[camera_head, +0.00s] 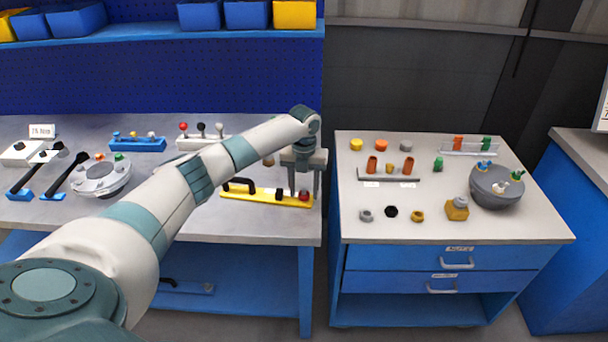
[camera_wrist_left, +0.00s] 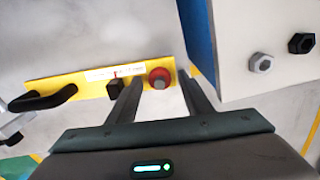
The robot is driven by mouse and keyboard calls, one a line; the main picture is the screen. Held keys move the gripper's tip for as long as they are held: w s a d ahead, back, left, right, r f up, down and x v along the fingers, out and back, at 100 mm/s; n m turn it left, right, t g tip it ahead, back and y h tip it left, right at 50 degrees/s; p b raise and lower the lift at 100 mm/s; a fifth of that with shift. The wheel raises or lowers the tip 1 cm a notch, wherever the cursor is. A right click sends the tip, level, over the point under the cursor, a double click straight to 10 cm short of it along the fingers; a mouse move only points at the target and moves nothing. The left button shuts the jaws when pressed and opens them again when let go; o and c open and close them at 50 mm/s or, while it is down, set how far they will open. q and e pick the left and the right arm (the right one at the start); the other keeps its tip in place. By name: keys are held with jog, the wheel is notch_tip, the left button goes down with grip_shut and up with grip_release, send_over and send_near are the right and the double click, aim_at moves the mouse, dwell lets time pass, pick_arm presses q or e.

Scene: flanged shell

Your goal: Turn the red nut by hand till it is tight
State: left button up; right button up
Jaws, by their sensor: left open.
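The red nut (camera_head: 304,196) sits at the right end of a yellow bar (camera_head: 240,191) on the left bench. My left gripper (camera_head: 304,188) points down over that end of the bar, open and empty. In the wrist view its two fingers (camera_wrist_left: 162,88) stand on either side of the nut, with a gap to each. I cannot tell how far the fingertips are above the bar. My right gripper is not in view.
The yellow bar carries a black handle (camera_head: 238,185) and a dark block (camera_wrist_left: 115,88) beside the nut. The bench's right edge is close by.

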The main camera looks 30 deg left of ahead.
pick_arm(q)
notch_tip(320, 180, up, 12)
jog(key=b, duration=0.3)
notch_tip(320, 180, up, 5)
send_over(304, 193)
jog(key=shift+r+b, duration=0.2)
jog(key=shift+b, duration=0.15)
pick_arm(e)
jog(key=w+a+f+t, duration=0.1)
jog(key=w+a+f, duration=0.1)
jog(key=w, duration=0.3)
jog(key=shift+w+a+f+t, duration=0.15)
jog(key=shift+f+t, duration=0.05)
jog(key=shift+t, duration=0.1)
pick_arm(q)
jog(key=m+p, duration=0.4)
jog(key=m, duration=3.2)
jog(key=shift+f+p, duration=0.2)
jog(key=shift+p, duration=0.2)
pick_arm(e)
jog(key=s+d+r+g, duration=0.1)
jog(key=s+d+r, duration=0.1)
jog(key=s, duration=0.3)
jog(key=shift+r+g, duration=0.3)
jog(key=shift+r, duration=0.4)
